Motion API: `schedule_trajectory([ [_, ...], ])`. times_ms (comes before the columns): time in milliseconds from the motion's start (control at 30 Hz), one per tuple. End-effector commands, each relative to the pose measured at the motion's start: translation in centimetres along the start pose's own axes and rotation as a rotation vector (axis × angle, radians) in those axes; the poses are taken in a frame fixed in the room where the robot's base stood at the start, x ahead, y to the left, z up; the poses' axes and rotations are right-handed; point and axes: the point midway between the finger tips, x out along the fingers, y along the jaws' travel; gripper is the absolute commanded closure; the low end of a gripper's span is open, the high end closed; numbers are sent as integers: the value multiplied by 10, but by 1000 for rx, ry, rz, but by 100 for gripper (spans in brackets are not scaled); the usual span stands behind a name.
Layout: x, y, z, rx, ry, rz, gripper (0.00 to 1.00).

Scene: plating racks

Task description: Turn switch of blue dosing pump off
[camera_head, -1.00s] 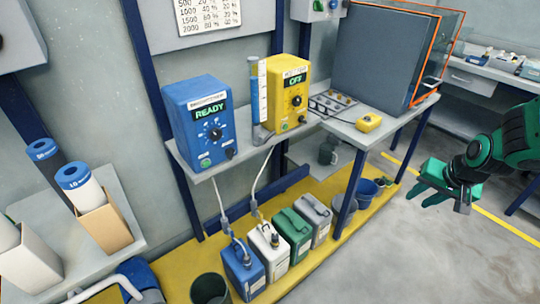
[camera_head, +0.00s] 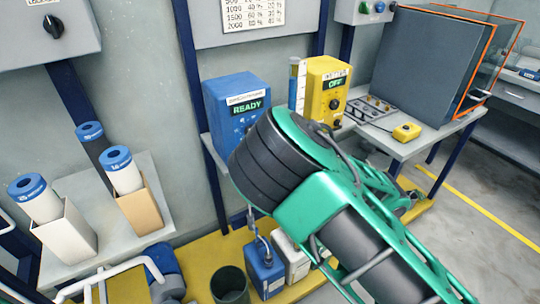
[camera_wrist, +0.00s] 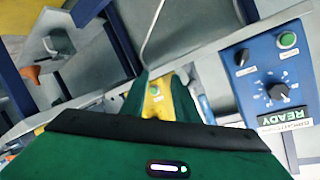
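The blue dosing pump (camera_head: 228,92) stands on the wall shelf, its display reading READY. In the head view my arm covers its lower front. In the wrist view the blue pump (camera_wrist: 262,75) appears upside down at the right, with a large dial (camera_wrist: 277,92), a small black switch (camera_wrist: 242,58) and a green button (camera_wrist: 287,40) uncovered. My gripper (camera_wrist: 158,88) is open and empty, beside the pump panel and apart from the switch. A bit of yellow housing shows between its fingers. In the head view the fingers are hidden behind my arm.
Canisters (camera_head: 266,272) stand on the yellow floor strip below. Filter cartridges (camera_head: 122,172) stand at the left. Open floor lies at the right.

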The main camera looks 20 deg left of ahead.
Motion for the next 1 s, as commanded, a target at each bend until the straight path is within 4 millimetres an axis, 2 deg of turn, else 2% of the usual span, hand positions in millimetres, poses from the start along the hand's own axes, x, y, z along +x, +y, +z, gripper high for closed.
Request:
schedule_trajectory([
  [33,3,-21,12,-19,11,-59,72],
  [100,4,-50,21,-30,35,-141,72],
  [200,1,-85,34,-30,55,-246,72],
  [300,-3,-110,42,-29,70,-323,72],
  [367,-6,-120,46,-28,74,-355,72],
  [567,-5,-132,50,-21,81,-389,72],
  [1000,31,-142,47,-16,81,-381,72],
])
